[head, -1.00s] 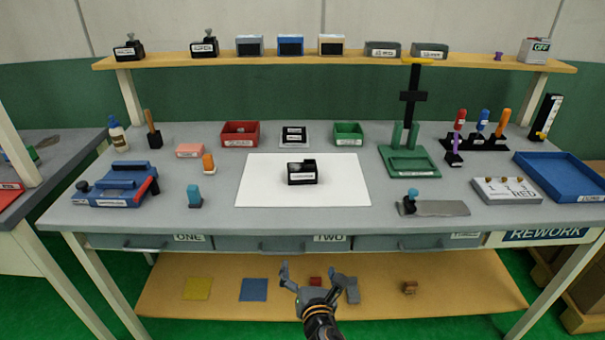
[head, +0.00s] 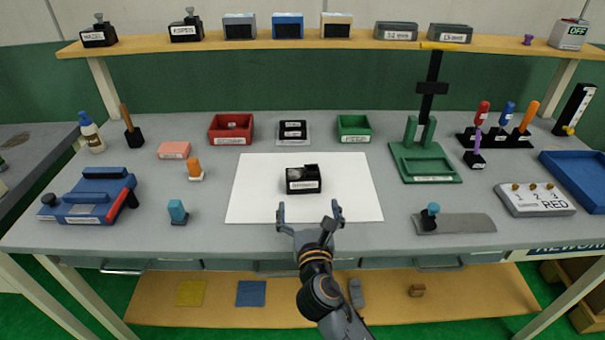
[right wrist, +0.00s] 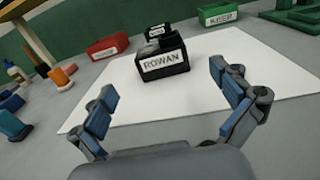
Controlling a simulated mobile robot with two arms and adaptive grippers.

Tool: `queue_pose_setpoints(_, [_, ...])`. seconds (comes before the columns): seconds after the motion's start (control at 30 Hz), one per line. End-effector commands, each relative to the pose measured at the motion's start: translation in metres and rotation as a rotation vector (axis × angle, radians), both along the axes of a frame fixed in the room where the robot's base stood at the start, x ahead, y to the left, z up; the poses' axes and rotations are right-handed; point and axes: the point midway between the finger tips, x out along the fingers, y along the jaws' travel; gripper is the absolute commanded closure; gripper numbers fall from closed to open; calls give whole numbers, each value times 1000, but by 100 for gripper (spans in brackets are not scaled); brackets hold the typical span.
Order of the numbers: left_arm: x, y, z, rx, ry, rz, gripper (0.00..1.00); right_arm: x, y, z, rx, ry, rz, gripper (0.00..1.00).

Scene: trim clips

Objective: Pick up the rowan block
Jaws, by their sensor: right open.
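The rowan block (head: 303,180) is a black block with a white label, sitting on the white sheet (head: 250,200) in the middle of the bench. In the right wrist view its label reads ROWAN on the block (right wrist: 163,62), with a raised black part on top. My right gripper (head: 309,212) is open and empty at the front edge of the sheet, a short way in front of the block. In the right wrist view the block stands ahead, beyond and between the open fingers (right wrist: 170,112), apart from them. My left gripper is not in view.
Behind the sheet stand a red bin (head: 231,128), a small black block on a grey plate (head: 293,132) and a green bin (head: 354,128). A green stand (head: 425,165) is to the right, a blue fixture (head: 88,198) to the left. The sheet around the block is clear.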

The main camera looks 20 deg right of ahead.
Motion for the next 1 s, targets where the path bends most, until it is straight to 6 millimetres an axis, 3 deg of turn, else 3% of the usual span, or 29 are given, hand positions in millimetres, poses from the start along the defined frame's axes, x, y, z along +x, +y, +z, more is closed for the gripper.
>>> queue_pose_setpoints(0.3, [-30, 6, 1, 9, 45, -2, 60, 59, -13, 1, 1, -1, -2, 0])
queue_pose_setpoints(0.57, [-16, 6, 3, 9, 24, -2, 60, 79, -17, 2, 3, -1, -2, 0])
queue_pose_setpoints(0.7, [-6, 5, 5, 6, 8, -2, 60, 101, -20, 6, 3, -1, -2, 0])
queue_pose_setpoints(0.83, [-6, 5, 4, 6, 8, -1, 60, 116, -24, 4, 1, 0, -2, 0])
queue_pose_setpoints(1.0, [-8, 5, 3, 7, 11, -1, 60, 123, -25, 4, 1, 0, -1, 0])
